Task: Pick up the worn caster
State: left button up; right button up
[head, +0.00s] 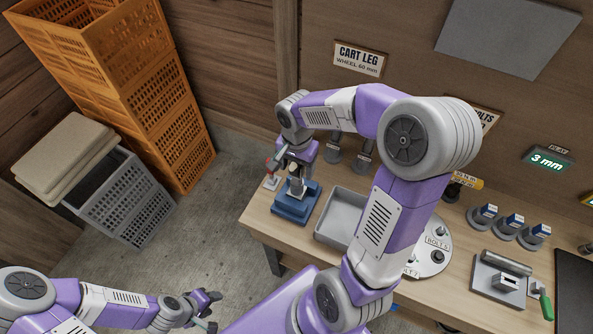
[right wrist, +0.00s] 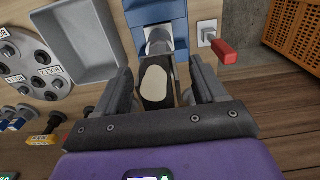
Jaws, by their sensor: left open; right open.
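The worn caster seems to be the dark piece with a cream oval patch (right wrist: 153,83) in the right wrist view. It stands at a blue fixture (right wrist: 158,12), which is on the left end of the bench in the head view (head: 291,212). My right gripper (head: 300,155) is above the fixture. Its open fingers (right wrist: 162,88) lie on either side of the dark piece, and I cannot tell whether they touch it. In the head view the arm and gripper hide most of the caster. My left gripper (head: 211,311) is open and empty, low at the left, away from the bench.
A red-handled part (right wrist: 225,52) stands close beside the fixture. A grey tray (head: 334,221) is right of it, then a round bolt plate (head: 438,268), partly hidden by my arm. Orange crates (head: 188,140) and a grey crate (head: 118,200) stand on the floor at left.

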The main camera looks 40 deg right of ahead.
jog(key=shift+f, duration=0.55)
jog(key=shift+r, duration=0.1)
jog(key=c, duration=1.3)
notch_tip(320, 180, up, 10)
jog(key=shift+p, duration=0.65)
